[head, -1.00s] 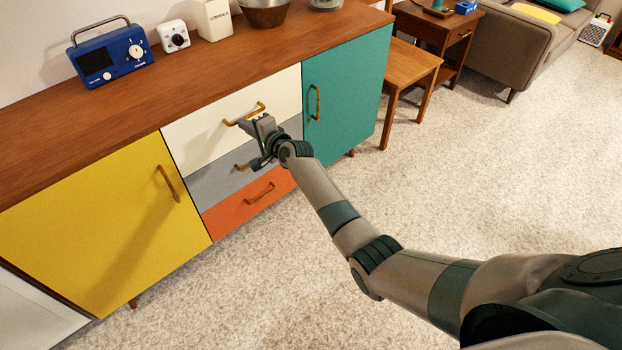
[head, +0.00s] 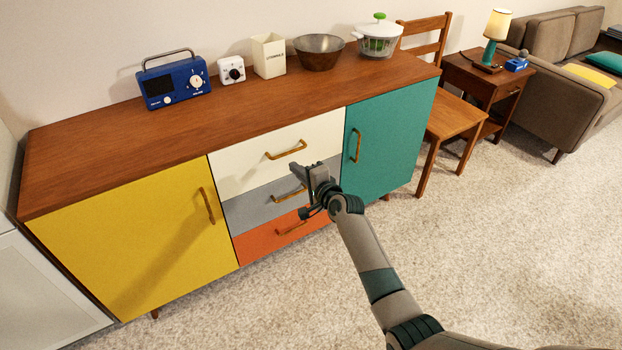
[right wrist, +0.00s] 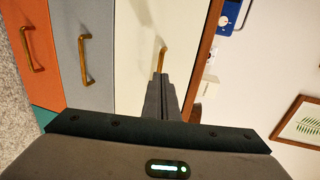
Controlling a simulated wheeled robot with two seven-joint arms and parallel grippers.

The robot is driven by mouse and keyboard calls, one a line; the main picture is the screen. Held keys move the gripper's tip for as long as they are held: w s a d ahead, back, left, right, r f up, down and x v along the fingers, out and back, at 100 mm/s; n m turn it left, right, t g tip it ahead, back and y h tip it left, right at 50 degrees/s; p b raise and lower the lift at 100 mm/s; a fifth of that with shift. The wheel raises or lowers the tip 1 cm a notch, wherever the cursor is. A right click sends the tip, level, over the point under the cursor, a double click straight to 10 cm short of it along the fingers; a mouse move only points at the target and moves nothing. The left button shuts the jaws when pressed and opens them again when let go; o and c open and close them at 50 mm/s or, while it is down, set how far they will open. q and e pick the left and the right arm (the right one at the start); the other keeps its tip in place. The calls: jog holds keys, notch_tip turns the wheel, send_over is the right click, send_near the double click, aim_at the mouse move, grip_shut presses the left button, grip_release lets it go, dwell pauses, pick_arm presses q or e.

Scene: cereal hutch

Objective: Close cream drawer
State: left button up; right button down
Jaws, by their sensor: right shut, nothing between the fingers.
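The cream drawer (head: 240,168) is the top one in the middle stack of the sideboard. Its front looks flush with the grey drawer below, with no visible gap. Its brass handle (head: 286,150) is bare. My right gripper (head: 299,170) is shut and empty, in front of the lower part of the cream front, just below the handle in the head view. In the right wrist view, the shut fingers (right wrist: 160,82) point at the cream front (right wrist: 138,45), close to its handle (right wrist: 161,58). Whether they touch the front is unclear. My left gripper is out of view.
The grey drawer (head: 250,210) and orange drawer (head: 262,240) sit below, between the yellow door (head: 130,240) and teal door (head: 390,140). A radio (head: 175,82), bowl (head: 318,52) and other items stand on top. The carpet (head: 480,250) in front is clear.

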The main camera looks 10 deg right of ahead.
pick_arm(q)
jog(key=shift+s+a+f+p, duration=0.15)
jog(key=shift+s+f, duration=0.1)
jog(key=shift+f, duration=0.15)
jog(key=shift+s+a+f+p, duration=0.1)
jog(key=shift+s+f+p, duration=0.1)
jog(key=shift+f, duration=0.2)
pick_arm(e)
jog(key=v, duration=0.7)
